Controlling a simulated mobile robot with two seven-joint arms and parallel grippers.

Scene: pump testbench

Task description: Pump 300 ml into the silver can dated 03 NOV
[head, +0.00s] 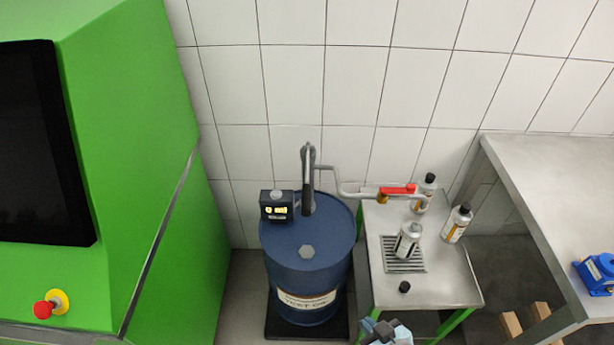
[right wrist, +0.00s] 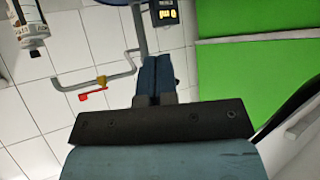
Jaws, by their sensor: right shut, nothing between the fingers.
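A blue drum (head: 312,262) carries a hand pump with a grey handle (head: 308,180) and a black display box (head: 276,205); in the right wrist view the display (right wrist: 165,13) seems to read 0 ml. The pump's outlet pipe has a red valve lever (head: 397,189), also in the right wrist view (right wrist: 92,96). Dates are too small to read. My right gripper (head: 385,330) is shut and empty, in front of the small table. My left gripper is out of view.
A loose black cap (head: 404,287) lies on the small metal table (head: 450,290), in front of the grate (head: 390,262). A green machine (head: 150,130) stands left, with a red stop button (head: 43,309). A metal bench (head: 560,190) with a blue device (head: 597,273) stands right.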

